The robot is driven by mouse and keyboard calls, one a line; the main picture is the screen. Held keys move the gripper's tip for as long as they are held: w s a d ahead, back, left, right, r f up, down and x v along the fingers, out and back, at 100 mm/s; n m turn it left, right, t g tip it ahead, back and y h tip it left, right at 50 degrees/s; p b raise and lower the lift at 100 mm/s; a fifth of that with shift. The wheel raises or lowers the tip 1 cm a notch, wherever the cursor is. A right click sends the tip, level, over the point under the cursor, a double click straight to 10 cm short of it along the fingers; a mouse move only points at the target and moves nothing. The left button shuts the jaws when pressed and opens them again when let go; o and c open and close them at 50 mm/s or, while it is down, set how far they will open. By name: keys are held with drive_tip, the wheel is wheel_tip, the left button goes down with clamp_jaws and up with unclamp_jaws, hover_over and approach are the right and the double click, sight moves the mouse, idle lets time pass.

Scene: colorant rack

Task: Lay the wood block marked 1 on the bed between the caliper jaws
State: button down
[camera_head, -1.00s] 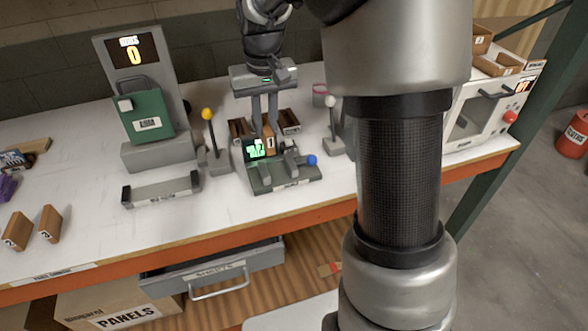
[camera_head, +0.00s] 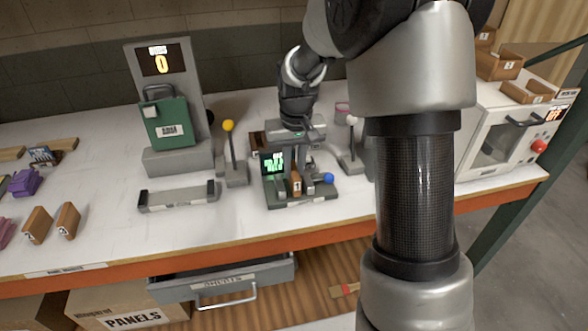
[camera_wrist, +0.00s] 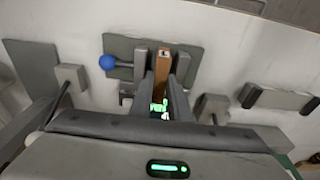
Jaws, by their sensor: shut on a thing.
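The wood block marked 1 (camera_head: 296,184) is upright and orange-brown; it also shows in the wrist view (camera_wrist: 162,67). My gripper (camera_wrist: 164,88) is shut on it, a finger on each side. In the head view, the fingers are partly hidden behind the caliper. The caliper (camera_head: 305,199) is a grey device with a lit green display (camera_head: 273,163) and a blue knob (camera_head: 328,178). The block is at the caliper, right of the display and beside a grey jaw (camera_head: 308,186). I cannot tell whether it touches the bed.
A yellow-knobbed lever (camera_head: 228,126) stands left of the caliper and a white-knobbed lever (camera_head: 352,122) right of it. A grey bar holder (camera_head: 178,196) lies at the left. Two wood blocks (camera_head: 37,225) stand farther left. An open drawer (camera_head: 222,279) juts out below the table.

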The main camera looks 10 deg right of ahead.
drive_tip(key=shift+f, duration=0.35)
drive_tip(key=shift+f, duration=0.1)
drive_tip(key=shift+f, duration=0.15)
drive_tip(key=c, duration=1.7)
unclamp_jaws()
drive_tip(key=shift+r, duration=0.2)
